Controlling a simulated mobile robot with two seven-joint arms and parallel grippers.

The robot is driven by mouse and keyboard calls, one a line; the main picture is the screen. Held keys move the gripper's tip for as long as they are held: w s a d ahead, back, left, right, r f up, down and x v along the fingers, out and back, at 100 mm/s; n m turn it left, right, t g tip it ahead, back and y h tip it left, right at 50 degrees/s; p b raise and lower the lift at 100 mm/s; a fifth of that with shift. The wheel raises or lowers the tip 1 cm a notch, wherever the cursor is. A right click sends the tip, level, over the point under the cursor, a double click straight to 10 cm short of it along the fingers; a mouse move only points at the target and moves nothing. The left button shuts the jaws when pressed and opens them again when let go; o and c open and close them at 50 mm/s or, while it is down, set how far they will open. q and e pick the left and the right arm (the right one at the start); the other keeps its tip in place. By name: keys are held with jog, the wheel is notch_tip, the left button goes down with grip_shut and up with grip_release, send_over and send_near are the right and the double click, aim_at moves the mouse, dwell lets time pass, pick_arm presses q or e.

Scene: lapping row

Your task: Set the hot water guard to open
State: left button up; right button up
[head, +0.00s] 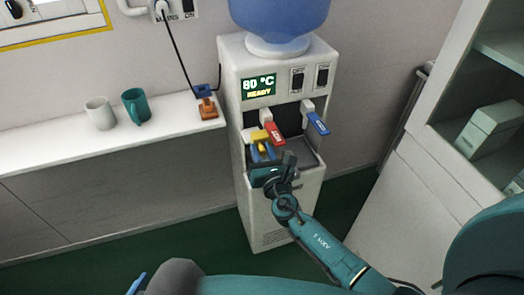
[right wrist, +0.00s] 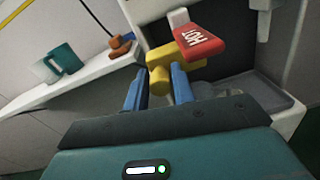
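The hot water guard is a yellow piece (head: 260,137) under the red hot tap lever (head: 274,133) on the white water dispenser (head: 231,65). In the right wrist view, the guard (right wrist: 160,56) has a rounded yellow end between the blue fingers, below the red lever marked HOT (right wrist: 199,40). My right gripper (head: 263,152) reaches the guard from the front. Its fingers (right wrist: 159,82) lie against both sides of the yellow end and appear closed on it. A blue tip, seemingly of my left gripper (head: 137,284), shows at the bottom left edge; the rest is hidden.
A blue cold tap lever (head: 318,123) is right of the red one. A shelf (head: 60,139) at left holds a white mug (head: 100,114), a teal mug (head: 135,106) and an orange object (head: 207,108). A cabinet (head: 425,160) stands right.

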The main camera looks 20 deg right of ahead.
grip_shut()
jog(key=a, duration=0.4)
jog(key=shift+s, duration=0.15)
jog(key=shift+o, duration=2.2)
grip_release()
